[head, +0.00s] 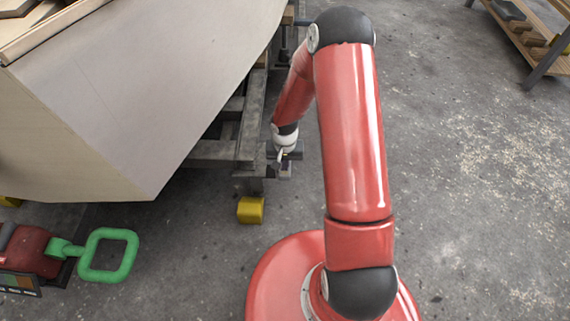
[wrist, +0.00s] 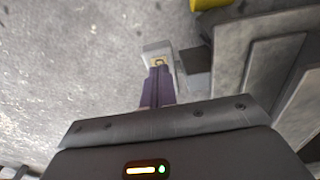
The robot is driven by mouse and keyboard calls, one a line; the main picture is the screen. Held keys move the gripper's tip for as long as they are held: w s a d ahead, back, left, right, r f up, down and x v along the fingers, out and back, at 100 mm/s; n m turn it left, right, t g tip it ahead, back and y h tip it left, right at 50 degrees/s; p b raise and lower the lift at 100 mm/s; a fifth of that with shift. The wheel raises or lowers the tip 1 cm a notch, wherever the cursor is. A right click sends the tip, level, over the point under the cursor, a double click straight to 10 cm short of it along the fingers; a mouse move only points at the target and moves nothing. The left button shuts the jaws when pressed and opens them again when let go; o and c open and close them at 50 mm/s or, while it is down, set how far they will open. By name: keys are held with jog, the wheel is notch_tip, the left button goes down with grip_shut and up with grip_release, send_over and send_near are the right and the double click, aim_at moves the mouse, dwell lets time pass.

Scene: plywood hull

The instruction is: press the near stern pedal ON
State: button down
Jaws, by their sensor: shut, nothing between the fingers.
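In the wrist view, my gripper (wrist: 158,72) has its two purple-grey fingers together, with nothing between them. Their tips are over or against a small light-grey plate (wrist: 157,47), which looks like the pedal, with a yellowish mark at the tips. I cannot tell whether they touch it or whether the pedal is pressed down. A dark square block (wrist: 195,68) is just right of the plate. In the head view, my gripper (head: 282,156) is small and partly hidden at the end of the grey cradle under the hull, beside a small dark bracket (head: 285,171).
The plywood hull (head: 150,80) rests over the grey cradle (head: 215,150). A yellow block-like part (head: 250,209) sits low at the cradle's end. A red machine with a green loop handle (head: 108,255) is at lower left. Concrete floor (head: 460,170) is clear on the right.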

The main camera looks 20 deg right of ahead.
jog(key=shift+f+b, duration=0.6)
jog(key=shift+f, duration=0.1)
dwell(0.3)
notch_tip(320, 180, up, 7)
jog(key=p, duration=0.4)
jog(key=shift+p, duration=0.4)
dwell(0.5)
jog(key=s+d+r+n+t+h+p, duration=0.1)
jog(key=s+r, duration=0.1)
jog(key=r, duration=1.1)
jog(key=s+d+r+t+p, duration=0.1)
jog(key=s+r+p, duration=0.1)
jog(key=r, duration=1)
jog(key=s+a+r+n+t+y+p, duration=0.1)
jog(key=s+a+r+n+t+p, duration=0.1)
jog(key=s+r, duration=1.5)
jog(key=shift+s+r+n+t, duration=0.3)
jog(key=shift+s+t, duration=0.3)
jog(key=shift+t, duration=0.2)
